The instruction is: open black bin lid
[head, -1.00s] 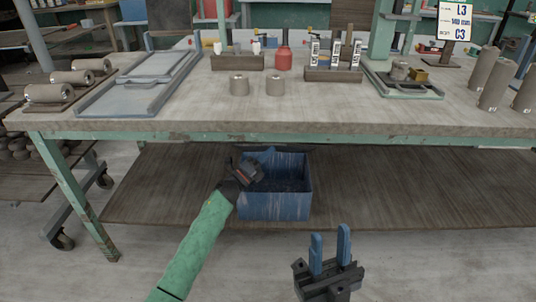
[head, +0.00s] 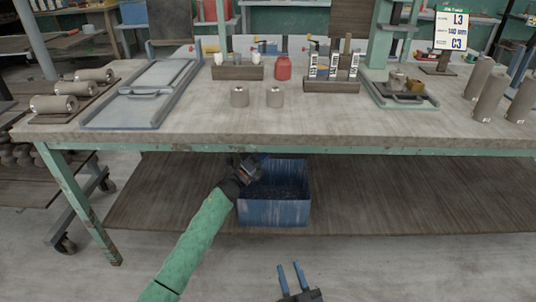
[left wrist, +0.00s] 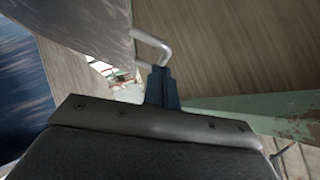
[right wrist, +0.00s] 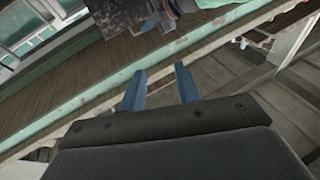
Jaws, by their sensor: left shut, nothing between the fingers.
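A blue bin (head: 273,212), not black, stands under the table on the lower shelf; its top looks open and its inside is dark. Its wall seems to show in the left wrist view (left wrist: 20,85). There, a grey lid-like panel (left wrist: 85,25) with a pale bent handle (left wrist: 152,42) hangs at top left. My left gripper (head: 262,160) is at the bin's back left, under the table edge. Its fingers (left wrist: 160,85) are shut and empty, tips close to the handle; I cannot tell if they touch. My right gripper (head: 290,268) is open and empty, low in front of the table.
The table (head: 330,128) overhangs the bin, with its green front rail just above my left gripper. The lower shelf (head: 400,200) is clear right of the bin. Grey cylinders (head: 239,97), trays and a red jar (head: 283,68) stand on the tabletop.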

